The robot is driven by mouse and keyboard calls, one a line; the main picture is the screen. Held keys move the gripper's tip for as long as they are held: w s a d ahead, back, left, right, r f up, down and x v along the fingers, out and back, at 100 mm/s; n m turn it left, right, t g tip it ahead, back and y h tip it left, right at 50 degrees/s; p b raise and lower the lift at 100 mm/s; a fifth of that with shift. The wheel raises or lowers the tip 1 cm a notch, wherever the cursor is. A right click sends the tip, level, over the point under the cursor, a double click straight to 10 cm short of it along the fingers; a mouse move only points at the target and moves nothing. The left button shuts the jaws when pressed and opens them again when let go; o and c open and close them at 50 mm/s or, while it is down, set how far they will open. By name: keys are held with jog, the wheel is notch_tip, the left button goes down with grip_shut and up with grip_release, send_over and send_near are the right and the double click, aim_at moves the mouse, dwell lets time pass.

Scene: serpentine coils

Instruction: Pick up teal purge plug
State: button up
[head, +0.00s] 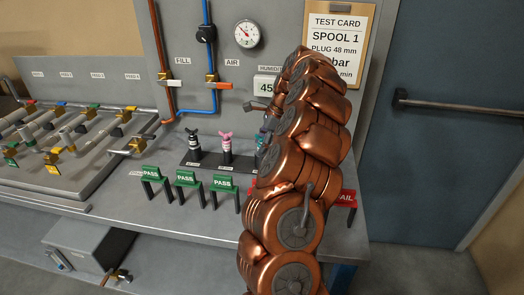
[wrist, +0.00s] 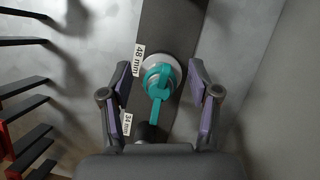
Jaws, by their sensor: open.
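My gripper (wrist: 158,80) is open, with one purple-padded finger on each side of the plug and a visible gap to both. I cannot tell how far above the plug the fingers are. In the head view my copper arm covers most of the plug's place; only a sliver of teal (head: 262,141) shows at the arm's left edge. The gripper is hidden there.
A black plug (head: 195,145) and a pink plug (head: 226,146) stand left on the same dark strip (head: 205,163). Green PASS stands (head: 187,179) and a red FAIL stand (head: 347,198) line the bench front. Pipes and a gauge (head: 247,34) are on the back panel.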

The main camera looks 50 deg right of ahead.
jog(key=shift+c, duration=0.4)
grip_shut()
jog(key=shift+r, duration=0.2)
